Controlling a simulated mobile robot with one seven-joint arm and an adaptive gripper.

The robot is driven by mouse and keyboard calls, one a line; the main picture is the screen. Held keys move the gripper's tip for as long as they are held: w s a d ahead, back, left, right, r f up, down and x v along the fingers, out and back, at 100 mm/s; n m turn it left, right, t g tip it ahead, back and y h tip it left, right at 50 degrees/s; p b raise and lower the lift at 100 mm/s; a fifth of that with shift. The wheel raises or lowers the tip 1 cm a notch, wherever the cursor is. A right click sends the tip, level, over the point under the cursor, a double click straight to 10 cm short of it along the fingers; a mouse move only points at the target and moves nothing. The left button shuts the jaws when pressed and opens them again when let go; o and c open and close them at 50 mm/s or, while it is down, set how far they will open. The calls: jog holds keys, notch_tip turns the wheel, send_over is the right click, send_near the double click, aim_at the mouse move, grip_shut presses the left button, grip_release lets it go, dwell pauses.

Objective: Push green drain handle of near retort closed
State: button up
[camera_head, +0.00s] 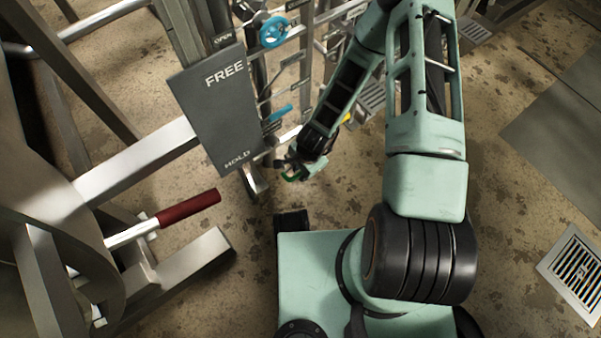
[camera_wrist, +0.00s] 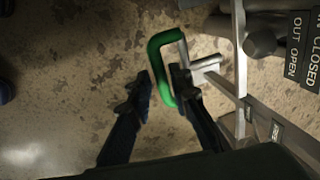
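The green drain handle (camera_wrist: 157,48) is a bent loop on a metal stem, upper middle of the wrist view. Its metal stem runs right to a grey pipe fitting. My gripper (camera_wrist: 160,79) is open, with one finger each side of the loop's near bar. The right finger is close against the bar, at the loop's opening; contact is unclear. A gap shows between bar and left finger. In the head view, a bit of green handle (camera_head: 292,179) shows at my gripper (camera_head: 297,167), low beside the retort frame; the arm's end hides much there.
A sign (camera_wrist: 303,45) by the handle reads "IN CLOSED, OUT OPEN". A grey FREE/HOLD panel (camera_head: 215,110), a red lever grip (camera_head: 188,208), a blue wheel (camera_head: 273,32) and steel frame bars stand left of my arm. Open stained floor lies right, with a drain grate (camera_head: 575,268).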

jog(key=shift+f, duration=0.3)
grip_shut()
jog(key=shift+w, duration=0.1)
jog(key=w+a+p, duration=0.1)
jog(key=w+a, duration=0.3)
jog(key=w, duration=0.3)
jog(key=shift+a, duration=0.3)
jog(key=shift+r, duration=0.1)
grip_release()
jog(key=shift+s, duration=0.1)
